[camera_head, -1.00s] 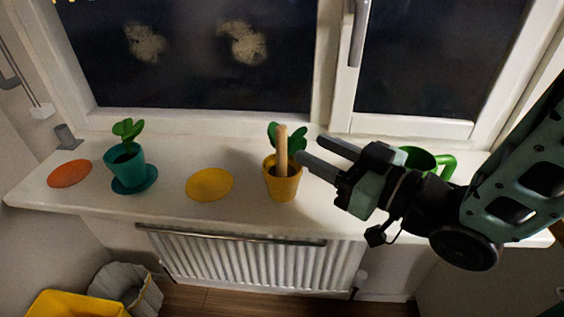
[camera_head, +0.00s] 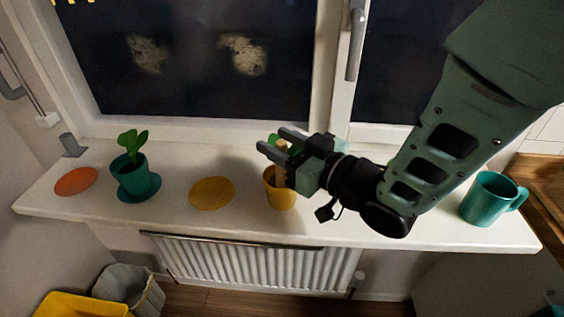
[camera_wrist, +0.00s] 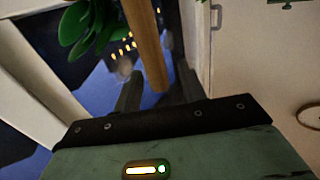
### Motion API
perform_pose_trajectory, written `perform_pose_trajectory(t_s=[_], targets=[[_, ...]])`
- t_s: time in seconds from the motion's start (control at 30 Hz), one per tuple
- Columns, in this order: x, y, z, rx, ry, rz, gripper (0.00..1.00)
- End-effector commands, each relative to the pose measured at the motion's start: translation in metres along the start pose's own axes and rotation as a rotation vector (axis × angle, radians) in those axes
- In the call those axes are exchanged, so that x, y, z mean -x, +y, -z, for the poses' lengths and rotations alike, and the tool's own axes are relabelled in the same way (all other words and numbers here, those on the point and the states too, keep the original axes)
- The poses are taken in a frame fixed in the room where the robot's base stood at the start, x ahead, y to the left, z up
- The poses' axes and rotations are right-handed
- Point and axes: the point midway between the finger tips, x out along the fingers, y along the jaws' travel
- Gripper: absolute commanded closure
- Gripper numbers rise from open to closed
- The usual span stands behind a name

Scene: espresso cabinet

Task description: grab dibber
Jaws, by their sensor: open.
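The dibber, a light wooden stick (camera_head: 282,147), stands in the yellow pot (camera_head: 281,195) on the windowsill, mostly hidden behind my gripper in the head view. In the wrist view the dibber (camera_wrist: 146,45) runs down from the top edge, slightly tilted, between my two fingers. My gripper (camera_head: 277,142) is open at the dibber's upper part, with a finger on either side in the picture. I cannot tell whether either finger touches it.
On the windowsill (camera_head: 235,222) are an orange disc (camera_head: 76,181), a teal pot with a plant (camera_head: 132,178) on a saucer, and a yellow disc (camera_head: 212,193). A teal mug (camera_head: 485,200) stands at the right. The window is close behind; a radiator (camera_head: 255,268) is below.

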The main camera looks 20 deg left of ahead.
Motion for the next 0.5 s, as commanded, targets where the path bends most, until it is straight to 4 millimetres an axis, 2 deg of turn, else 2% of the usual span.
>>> perform_pose_trajectory(t_s=[0.03,0.13,0.17,0.5], targets=[[0.0001,0.0000,0.0000,0.000,0.000,0.000,0.67],[0.0002,0.0000,0.0000,0.000,0.000,0.000,0.95],[0.0002,0.0001,0.0000,0.000,0.000,0.000,1.00],[0.0003,0.0001,0.0014,0.000,0.001,0.000,1.00]])
